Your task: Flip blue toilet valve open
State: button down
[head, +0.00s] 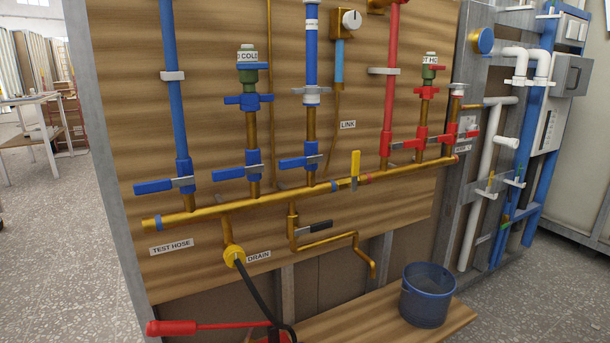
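Several blue lever valves sit in a row on the wooden panel, above a long brass pipe (215,208). The left blue lever (153,187), the middle blue lever (237,172) and the right blue lever (299,163) each point left, crosswise to their vertical pipes. A blue handle (240,100) sits higher up, under a green fitting (248,75) tagged COLD. The right blue pipe (312,55) bears a small tag too small to read. I see no readable toilet label, so I cannot tell which valve is the toilet one. My gripper is not in view.
Red valves (408,142) stand at the panel's right. A yellow lever (355,165) stands upright on the brass pipe. A blue bucket (428,297) stands on a wooden shelf (350,325). Floor is clear at left.

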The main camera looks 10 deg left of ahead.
aim_at(301, 161)
jog(key=k, duration=0.6)
jog(key=u, duration=0.75)
jog(key=i, duration=0.5)
